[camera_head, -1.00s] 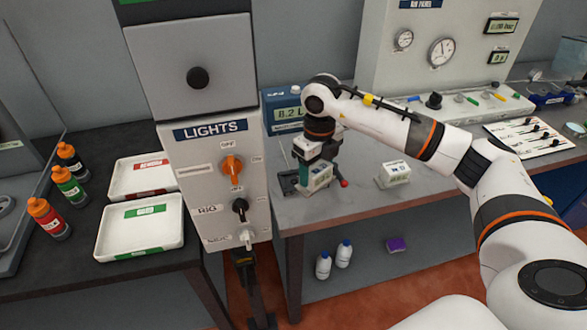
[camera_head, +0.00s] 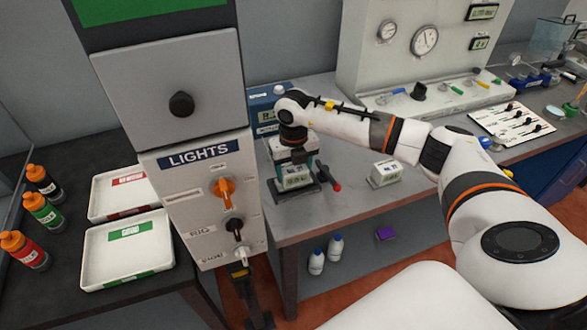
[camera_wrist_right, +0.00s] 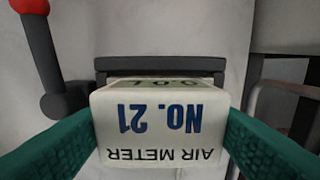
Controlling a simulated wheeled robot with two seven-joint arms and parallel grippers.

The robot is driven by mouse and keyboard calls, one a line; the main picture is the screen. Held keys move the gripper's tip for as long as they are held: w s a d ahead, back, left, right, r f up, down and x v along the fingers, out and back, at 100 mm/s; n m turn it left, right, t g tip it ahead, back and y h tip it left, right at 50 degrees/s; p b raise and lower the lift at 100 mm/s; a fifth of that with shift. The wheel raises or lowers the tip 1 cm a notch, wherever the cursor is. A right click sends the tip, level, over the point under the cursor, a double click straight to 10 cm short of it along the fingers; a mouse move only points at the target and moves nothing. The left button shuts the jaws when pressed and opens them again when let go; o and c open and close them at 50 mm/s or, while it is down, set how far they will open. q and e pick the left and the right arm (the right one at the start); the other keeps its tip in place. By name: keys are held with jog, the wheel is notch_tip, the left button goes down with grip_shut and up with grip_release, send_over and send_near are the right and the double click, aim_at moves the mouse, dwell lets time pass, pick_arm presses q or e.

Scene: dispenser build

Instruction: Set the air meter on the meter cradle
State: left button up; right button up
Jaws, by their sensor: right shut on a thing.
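The air meter (camera_head: 296,176) is a pale box with a green display; in the right wrist view the air meter (camera_wrist_right: 150,120) reads "AIR METER NO. 21". My right gripper (camera_head: 294,162) is shut on it, with green finger pads at both sides in the wrist view. The meter cradle (camera_head: 274,192) looks like a dark, low stand, with the meter over it. A dark bar of the cradle (camera_wrist_right: 160,64) lies just beyond the meter in the wrist view. I cannot tell whether the meter touches the cradle's base. My left gripper is not in view.
A dark lever with a red knob (camera_head: 337,188) stands beside the cradle. A second pale box (camera_head: 385,173) sits farther right on the table. A blue display unit (camera_head: 266,105) is behind the arm. The LIGHTS cabinet (camera_head: 195,190) stands close on the left.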

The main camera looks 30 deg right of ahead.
jog(key=shift+f, duration=0.45)
jog(key=o, duration=0.9)
jog(key=shift+f, duration=0.15)
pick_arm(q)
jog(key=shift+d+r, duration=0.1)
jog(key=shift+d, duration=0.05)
pick_arm(e)
jog(key=o, duration=0.4)
jog(key=shift+s, duration=0.1)
notch_tip(320, 180, up, 11)
jog(key=b, duration=0.3)
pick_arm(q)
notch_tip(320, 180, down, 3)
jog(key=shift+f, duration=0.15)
pick_arm(e)
jog(key=shift+r, duration=0.7)
